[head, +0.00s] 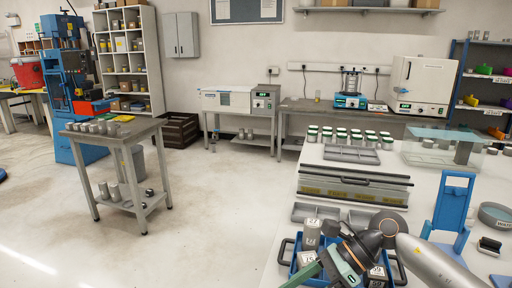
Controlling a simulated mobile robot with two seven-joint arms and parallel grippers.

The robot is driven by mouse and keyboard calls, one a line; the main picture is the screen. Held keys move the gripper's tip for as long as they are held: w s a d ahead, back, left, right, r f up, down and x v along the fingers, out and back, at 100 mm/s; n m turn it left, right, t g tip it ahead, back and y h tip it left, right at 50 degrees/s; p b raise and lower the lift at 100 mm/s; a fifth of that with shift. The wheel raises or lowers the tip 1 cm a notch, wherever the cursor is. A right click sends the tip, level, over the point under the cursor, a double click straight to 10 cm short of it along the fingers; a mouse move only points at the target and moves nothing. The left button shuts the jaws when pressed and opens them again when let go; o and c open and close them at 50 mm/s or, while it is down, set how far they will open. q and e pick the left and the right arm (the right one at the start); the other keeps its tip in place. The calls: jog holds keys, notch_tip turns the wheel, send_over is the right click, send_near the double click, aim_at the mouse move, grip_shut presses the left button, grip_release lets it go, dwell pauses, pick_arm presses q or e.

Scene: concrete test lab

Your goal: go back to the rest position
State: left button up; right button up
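My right arm comes in from the lower right, over the white table. Its gripper (335,262) hangs over a blue tray (285,262) with dark handles. Grey labelled cubes (311,230) stand in the tray around it. The fingers are mixed up with the cubes and green-grey parts, so I cannot tell whether they are open or shut, or whether they touch a cube. My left gripper is not in view.
A blue stand (454,200) is right of my arm. Grey trays (350,154) and several green-lidded jars (342,134) are farther back on the table. A steel side table (112,132) with grey cylinders stands at left. The floor (215,205) between is clear.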

jog(key=s+a+r+m+t+y+p, duration=0.15)
jog(key=a+r+m+t+y, duration=0.25)
jog(key=a+m+y, duration=0.6)
jog(key=w+d+f+m+t+h+p, duration=0.1)
jog(key=d+f+m+t+h, duration=0.5)
jog(key=m, duration=0.8)
jog(key=w+d+f+m+t+h, duration=0.1)
jog(key=d+f+m+t+h, duration=0.45)
jog(key=m+t, duration=0.6)
jog(key=s+d+f+m+g+h, duration=0.3)
jog(key=s+d+f+m+g, duration=0.1)
jog(key=s+f+m, duration=0.3)
jog(key=s+d+f+m+g+h+p, duration=0.1)
jog(key=s+d+f+m+g+h, duration=0.2)
jog(key=s+f+m, duration=0.5)
notch_tip(320, 180, down, 3)
jog(key=shift+d+f+g, duration=0.15)
jog(key=shift+d+g, duration=0.45)
jog(key=shift+g, duration=0.65)
jog(key=shift+s+m+h, duration=0.1)
jog(key=shift+m+h, duration=0.15)
